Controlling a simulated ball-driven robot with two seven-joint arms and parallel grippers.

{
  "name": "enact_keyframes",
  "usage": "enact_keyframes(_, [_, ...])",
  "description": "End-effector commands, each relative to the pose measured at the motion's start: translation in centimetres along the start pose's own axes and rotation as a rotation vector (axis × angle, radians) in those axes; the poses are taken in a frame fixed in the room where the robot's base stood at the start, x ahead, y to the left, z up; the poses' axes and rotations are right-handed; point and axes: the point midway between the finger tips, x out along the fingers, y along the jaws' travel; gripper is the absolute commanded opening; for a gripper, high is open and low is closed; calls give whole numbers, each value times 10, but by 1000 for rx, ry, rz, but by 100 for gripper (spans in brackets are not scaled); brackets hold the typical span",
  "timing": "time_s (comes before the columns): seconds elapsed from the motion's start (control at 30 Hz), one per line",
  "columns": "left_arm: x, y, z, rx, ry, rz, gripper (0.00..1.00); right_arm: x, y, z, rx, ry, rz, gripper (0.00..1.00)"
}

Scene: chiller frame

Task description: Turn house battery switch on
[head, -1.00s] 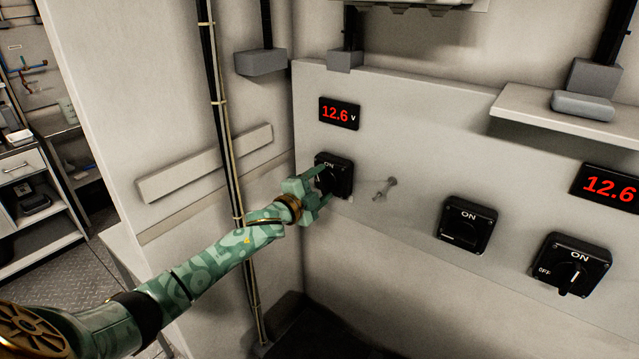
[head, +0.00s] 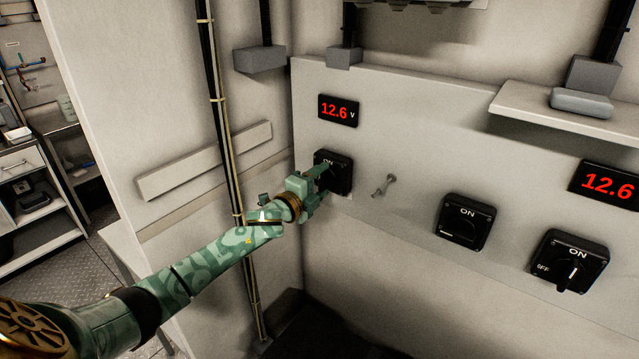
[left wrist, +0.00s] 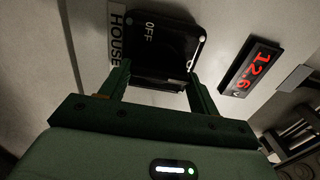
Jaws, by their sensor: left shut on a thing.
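The house battery switch (head: 346,174) is a black square switch on the pale panel, below the left voltage display. In the left wrist view, the house switch (left wrist: 160,40) shows OFF lettering, with a HOUSE label (left wrist: 117,35) beside it. My left gripper (head: 322,183) is at the front of this switch, shut on its knob. In the left wrist view the two fingers of my left gripper (left wrist: 158,82) reach either side of the dark knob area. The knob's exact angle is hidden by the gripper and shadow. My right gripper is not in view.
The left display (head: 338,111) reads 12.6 V. A small metal key-like fitting (head: 384,185) sticks out right of the house switch. Two other black switches, a middle one (head: 467,222) and a right one (head: 570,262), are farther right. A shelf (head: 560,115) juts out above them.

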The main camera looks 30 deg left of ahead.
Motion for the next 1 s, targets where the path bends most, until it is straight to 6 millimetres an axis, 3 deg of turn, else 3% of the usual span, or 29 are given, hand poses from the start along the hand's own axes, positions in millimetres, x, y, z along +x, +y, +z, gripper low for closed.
enact_keyframes(0.1, [0,2,-1,3,1,3,39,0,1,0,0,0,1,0])
enact_keyframes(0.13, [0,2,-1,3,1,3,64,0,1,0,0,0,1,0])
enact_keyframes(0.2, [0,2,-1,3,1,3,84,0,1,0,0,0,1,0])
enact_keyframes(0.5, [-1,1,0,1,0,2,84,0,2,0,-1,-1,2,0])
enact_keyframes(0.63, [-13,2,0,1,0,3,84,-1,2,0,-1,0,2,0])
enact_keyframes(0.77, [-41,3,0,0,2,5,84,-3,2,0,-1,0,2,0])
enact_keyframes(1.0, [-106,3,-1,0,2,6,84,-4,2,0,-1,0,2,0])
